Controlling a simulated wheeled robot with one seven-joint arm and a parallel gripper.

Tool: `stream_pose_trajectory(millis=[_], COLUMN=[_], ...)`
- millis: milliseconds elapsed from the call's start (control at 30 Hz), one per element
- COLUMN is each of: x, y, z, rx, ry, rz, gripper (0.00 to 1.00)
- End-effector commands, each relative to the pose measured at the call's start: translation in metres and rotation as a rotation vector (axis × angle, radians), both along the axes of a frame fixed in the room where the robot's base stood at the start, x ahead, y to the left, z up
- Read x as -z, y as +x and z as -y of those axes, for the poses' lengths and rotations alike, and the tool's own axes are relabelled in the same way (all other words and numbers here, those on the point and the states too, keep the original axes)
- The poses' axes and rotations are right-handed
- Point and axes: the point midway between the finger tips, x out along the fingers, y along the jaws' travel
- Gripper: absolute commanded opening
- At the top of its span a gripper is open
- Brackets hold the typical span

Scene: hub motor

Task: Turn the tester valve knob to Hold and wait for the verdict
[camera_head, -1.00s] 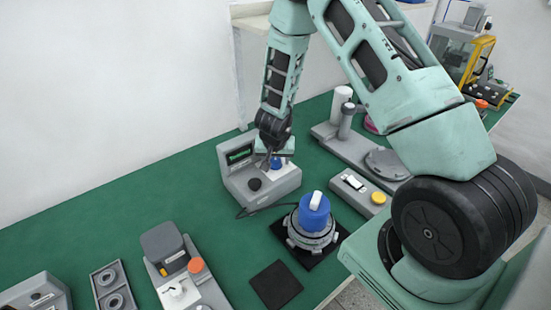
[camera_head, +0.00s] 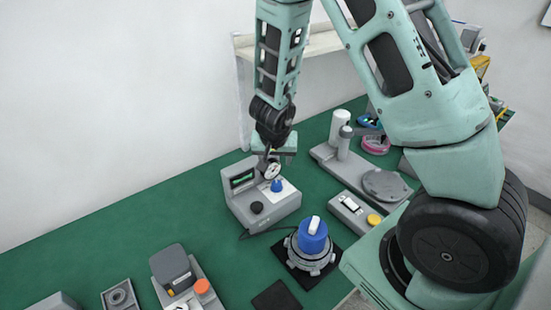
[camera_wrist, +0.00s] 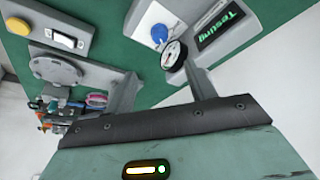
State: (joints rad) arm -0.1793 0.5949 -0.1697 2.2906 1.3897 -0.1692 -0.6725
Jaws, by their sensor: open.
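The grey tester (camera_head: 240,207) stands on the green bench, with a blue knob (camera_head: 277,185) on its white label plate and a black knob (camera_head: 257,207) in front. A round dial gauge (camera_head: 271,172) stands behind the blue knob. In the wrist view the tester's screen (camera_wrist: 222,25) reads "Testing" in green, beside the blue knob (camera_wrist: 159,34) and the gauge (camera_wrist: 174,55). My gripper (camera_head: 268,160) is open and empty above the tester, apart from the blue knob. The lettering around the knob is too small to read.
A blue-topped hub motor (camera_head: 313,240) sits on a black mat in front of the tester. A grey device with a yellow button (camera_head: 374,220) and a grey stand with a round plate (camera_head: 385,185) are to the right. The bench left of the tester is clear.

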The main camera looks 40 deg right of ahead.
Motion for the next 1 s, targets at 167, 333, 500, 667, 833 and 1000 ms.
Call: stream_pose_trajectory(millis=[167, 333, 500, 667, 833, 1000], x=[-0.006, -0.006, -0.002, 0.004, 0.001, 0.003], y=[-0.002, -0.002, -0.002, -0.005, -0.017, -0.02], z=[-0.001, -0.001, 0.002, 0.016, 0.028, 0.032], rx=[0.002, 0.001, -0.034, -0.24, -0.456, -0.526], ry=[0.001, 0.0, 0.007, 0.024, 0.011, 0.0], rz=[0.0, 0.0, 0.003, 0.012, 0.007, 0.0], gripper=[0.55, 0.55, 0.55, 0.55, 0.55, 0.55])
